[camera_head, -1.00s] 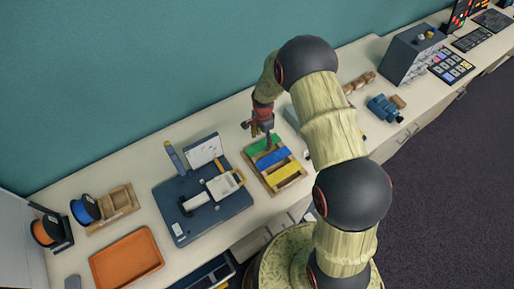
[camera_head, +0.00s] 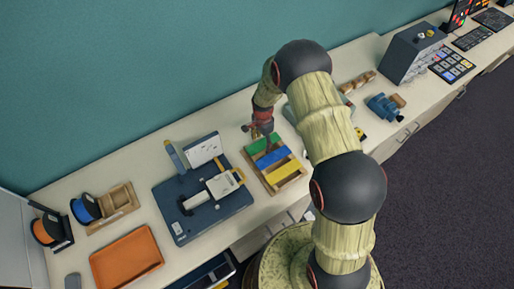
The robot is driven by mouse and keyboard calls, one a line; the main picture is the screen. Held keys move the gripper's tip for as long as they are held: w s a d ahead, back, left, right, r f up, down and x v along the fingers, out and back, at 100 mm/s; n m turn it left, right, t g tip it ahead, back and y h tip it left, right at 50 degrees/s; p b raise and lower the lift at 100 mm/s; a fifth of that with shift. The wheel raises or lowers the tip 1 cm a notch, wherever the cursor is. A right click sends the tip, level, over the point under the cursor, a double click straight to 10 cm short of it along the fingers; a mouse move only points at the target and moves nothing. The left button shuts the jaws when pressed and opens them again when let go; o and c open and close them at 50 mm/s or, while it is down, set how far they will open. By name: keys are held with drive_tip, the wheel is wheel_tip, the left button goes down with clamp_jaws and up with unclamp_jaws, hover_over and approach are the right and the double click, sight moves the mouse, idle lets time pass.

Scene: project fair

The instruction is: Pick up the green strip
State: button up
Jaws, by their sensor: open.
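The green strip (camera_head: 257,146) lies in a wooden tray (camera_head: 270,191) on the counter, at the tray's far end. A blue strip (camera_head: 273,157) and a yellow strip (camera_head: 285,171) lie beside it in the same tray. My gripper (camera_head: 256,139) is open and points down over the green strip's area. One dark finger reaches down near the right part of the green strip and the blue strip's edge. I cannot tell whether the fingers touch the strip.
A dark blue board with a white-and-yellow device (camera_head: 178,222) stands left of the tray. An orange tray (camera_head: 126,262), a wooden box (camera_head: 113,203) and spools (camera_head: 85,210) are farther left. Blue binoculars (camera_head: 384,107) and a grey box (camera_head: 411,55) are to the right.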

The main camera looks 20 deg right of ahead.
idle(0.4)
drive_tip(key=c, duration=1.1)
drive_tip(key=shift+c, duration=0.6)
